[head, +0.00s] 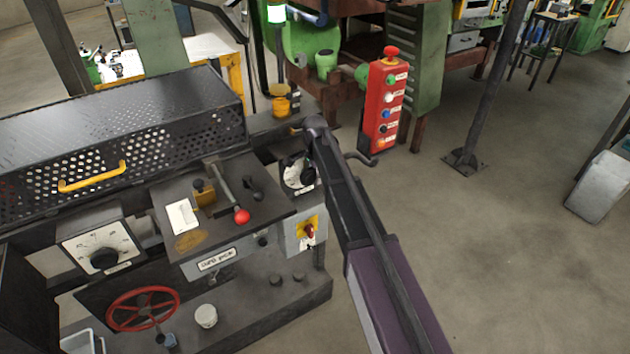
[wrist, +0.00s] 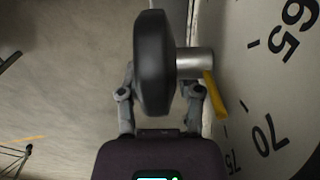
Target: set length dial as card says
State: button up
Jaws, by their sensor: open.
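In the wrist view, a thick black knob (wrist: 154,62) on a grey metal shaft stands out from a white dial face (wrist: 270,100) marked 65, 70 and 75. A yellow pointer (wrist: 214,95) lies by the shaft. My gripper (wrist: 161,85) is open, with its fingers on either side of the knob; contact is unclear. In the head view, a white dial (head: 291,172) with a black knob is beside my arm, which partly hides it. Another white dial (head: 100,247) with a black knob is at left. A pale card (head: 182,217) lies on the console, its text unreadable.
A red-balled lever (head: 241,215) rises from the console near the right-hand dial. Below that dial is a yellow-backed red switch (head: 309,231). A red button box (head: 384,105) hangs beyond my arm.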

jog(key=shift+f, duration=0.2)
grip_shut()
jog(key=shift+s+r+t+h, duration=0.1)
jog(key=shift+t+h, duration=0.2)
jog(key=shift+h, duration=0.1)
jog(key=shift+t+h, duration=0.3)
jog(key=shift+h, duration=0.1)
jog(key=t+h, duration=0.1)
jog(key=h+b, duration=0.1)
jog(key=shift+r+t+h, duration=0.2)
jog(key=shift+t+h, duration=0.2)
jog(key=shift+r+t+h+b, duration=0.3)
jog(key=shift+t+h+b, duration=0.5)
jog(key=shift+h+b, duration=0.45)
jog(key=shift+r+t+h+b, duration=0.25)
jog(key=shift+t+h+b, duration=0.05)
jog(key=shift+h+b, duration=0.15)
jog(key=shift+r, duration=0.1)
